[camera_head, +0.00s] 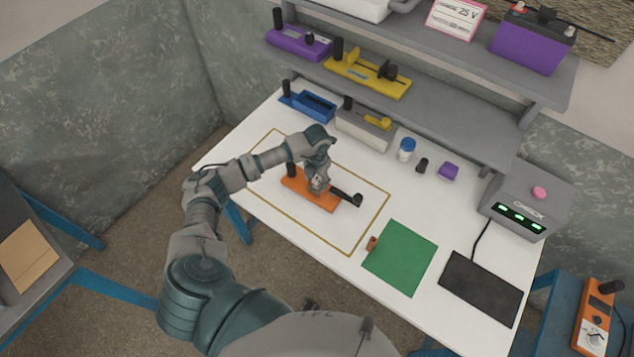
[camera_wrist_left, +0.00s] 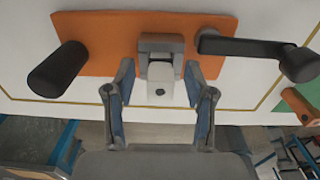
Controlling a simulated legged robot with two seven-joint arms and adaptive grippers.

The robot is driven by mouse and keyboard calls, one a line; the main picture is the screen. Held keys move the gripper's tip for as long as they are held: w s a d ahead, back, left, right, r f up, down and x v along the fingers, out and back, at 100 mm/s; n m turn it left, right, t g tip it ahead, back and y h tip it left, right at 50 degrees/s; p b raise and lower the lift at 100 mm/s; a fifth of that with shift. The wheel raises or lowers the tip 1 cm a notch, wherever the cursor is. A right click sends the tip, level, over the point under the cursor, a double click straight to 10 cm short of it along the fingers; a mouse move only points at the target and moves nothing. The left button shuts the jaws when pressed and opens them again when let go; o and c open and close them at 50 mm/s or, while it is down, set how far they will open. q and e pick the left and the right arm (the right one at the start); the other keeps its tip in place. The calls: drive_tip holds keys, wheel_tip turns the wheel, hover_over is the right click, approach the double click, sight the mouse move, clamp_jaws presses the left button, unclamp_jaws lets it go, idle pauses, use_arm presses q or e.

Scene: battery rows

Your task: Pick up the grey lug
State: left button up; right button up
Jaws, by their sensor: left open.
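The grey lug (camera_wrist_left: 161,84) is a small pale grey block with a dark hole, on a darker grey mount (camera_wrist_left: 161,45) at the middle of an orange plate (camera_wrist_left: 103,32). In the head view the orange plate (camera_head: 300,187) lies inside a yellow outline on the white table; my gripper mostly hides the lug there. My left gripper (camera_wrist_left: 159,70) is open, with one finger on each side of the lug and a gap visible on both sides. In the head view my left gripper (camera_head: 318,184) is over the plate's middle. My right gripper is not in view.
A black upright knob (camera_wrist_left: 58,70) and a black lever (camera_wrist_left: 250,48) flank the lug on the plate. A green mat (camera_head: 400,257), a brown piece (camera_head: 372,243) and a black pad (camera_head: 481,288) lie to the right. Blue (camera_head: 308,104) and grey (camera_head: 364,130) fixtures stand behind.

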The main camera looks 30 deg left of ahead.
use_arm(q)
drive_tip(key=shift+f, duration=0.45)
clamp_jaws()
drive_tip(key=shift+r, duration=0.15)
